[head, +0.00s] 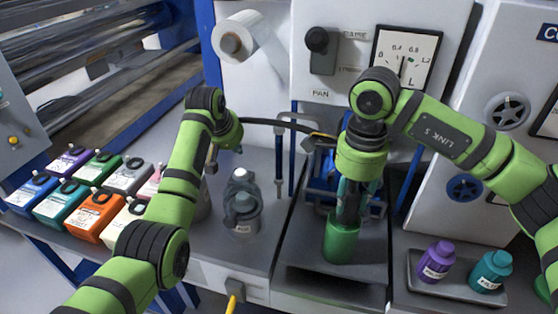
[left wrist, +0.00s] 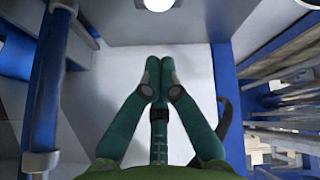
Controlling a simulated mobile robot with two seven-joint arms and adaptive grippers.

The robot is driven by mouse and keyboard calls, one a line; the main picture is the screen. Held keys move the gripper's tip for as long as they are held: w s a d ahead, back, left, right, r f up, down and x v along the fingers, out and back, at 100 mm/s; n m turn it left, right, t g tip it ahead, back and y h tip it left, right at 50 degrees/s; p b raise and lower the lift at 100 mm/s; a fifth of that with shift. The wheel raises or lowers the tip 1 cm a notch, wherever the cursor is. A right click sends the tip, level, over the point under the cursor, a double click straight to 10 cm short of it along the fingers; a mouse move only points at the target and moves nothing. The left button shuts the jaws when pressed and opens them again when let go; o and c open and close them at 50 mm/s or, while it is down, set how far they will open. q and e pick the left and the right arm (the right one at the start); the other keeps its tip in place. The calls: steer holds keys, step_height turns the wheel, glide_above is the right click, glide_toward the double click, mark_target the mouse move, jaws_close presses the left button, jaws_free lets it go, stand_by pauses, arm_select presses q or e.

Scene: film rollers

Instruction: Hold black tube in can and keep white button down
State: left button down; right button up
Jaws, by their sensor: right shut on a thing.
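My right gripper (head: 348,210) points down into the top of a green can (head: 340,242) in the head view and is shut on a dark, upright thing. This looks like the black tube, mostly hidden by the fingers. My left arm's wrist is left of the can, near the back panel, in the head view. In the left wrist view my left gripper (left wrist: 160,62) is shut, its teal fingertips together with nothing visible between them. A round white thing (left wrist: 158,4), possibly the white button, is at the top edge, beyond the fingertips.
A grey bottle-like thing (head: 241,208) stands on the counter left of the can. Several coloured boxes (head: 95,205) stand at the left. A tray (head: 455,293) with a purple bottle (head: 437,259) and a teal bottle (head: 490,270) is at the right. A dial (head: 406,58) is on the back panel.

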arm_select(q)
steer(key=v, duration=1.2)
arm_select(e)
steer(key=o, duration=1.2)
steer(key=shift+o, duration=0.2)
arm_select(q)
steer(key=shift+f, duration=0.1)
arm_select(e)
step_height(320, 180, up, 12)
